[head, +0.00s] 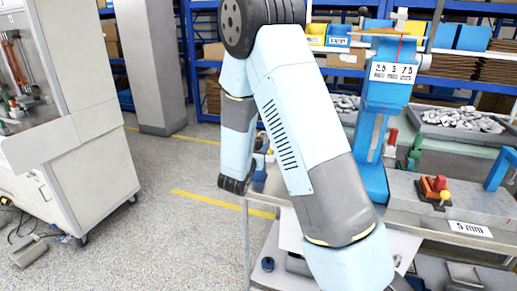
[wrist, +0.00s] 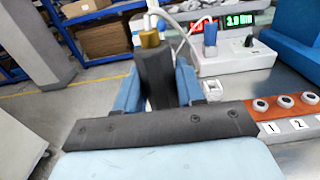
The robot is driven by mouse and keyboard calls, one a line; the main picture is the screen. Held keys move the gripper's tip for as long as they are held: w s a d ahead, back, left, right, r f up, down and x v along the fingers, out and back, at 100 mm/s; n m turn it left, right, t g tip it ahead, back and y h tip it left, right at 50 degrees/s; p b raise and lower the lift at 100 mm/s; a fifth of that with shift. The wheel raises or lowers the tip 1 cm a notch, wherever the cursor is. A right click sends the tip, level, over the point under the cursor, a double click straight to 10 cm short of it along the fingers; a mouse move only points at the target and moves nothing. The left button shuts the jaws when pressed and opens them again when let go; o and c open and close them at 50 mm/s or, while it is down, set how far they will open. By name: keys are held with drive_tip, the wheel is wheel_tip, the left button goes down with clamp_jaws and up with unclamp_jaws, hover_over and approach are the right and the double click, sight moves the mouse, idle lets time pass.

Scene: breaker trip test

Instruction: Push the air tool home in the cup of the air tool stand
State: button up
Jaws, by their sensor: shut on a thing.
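In the wrist view my gripper (wrist: 157,82) has its two blue fingers closed on a dark upright body, which I take to be the air tool (wrist: 154,68). A brass-coloured fitting (wrist: 149,39) and pale hoses are at its top. The tool's lower end is hidden behind the dark gripper body, so I cannot tell whether it sits in a cup. I cannot make out the air tool stand in either view. In the head view my own arm hides the gripper and the tool.
A white box (wrist: 238,62) with a blue plug-like part and lit red and green displays stands behind, right of the gripper. An orange strip with round buttons (wrist: 285,104) lies at right. A blue press-like frame (head: 387,86) and a grey tray (head: 440,130) stand on the bench.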

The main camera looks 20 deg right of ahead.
drive_tip(key=shift+f, duration=0.5)
drive_tip(key=o, duration=1.2)
drive_tip(key=shift+s+a, duration=0.1)
drive_tip(key=v, duration=1.3)
drive_tip(key=shift+s+a+f, duration=0.1)
drive_tip(key=shift+s+a, duration=0.05)
drive_tip(key=shift+s, duration=0.1)
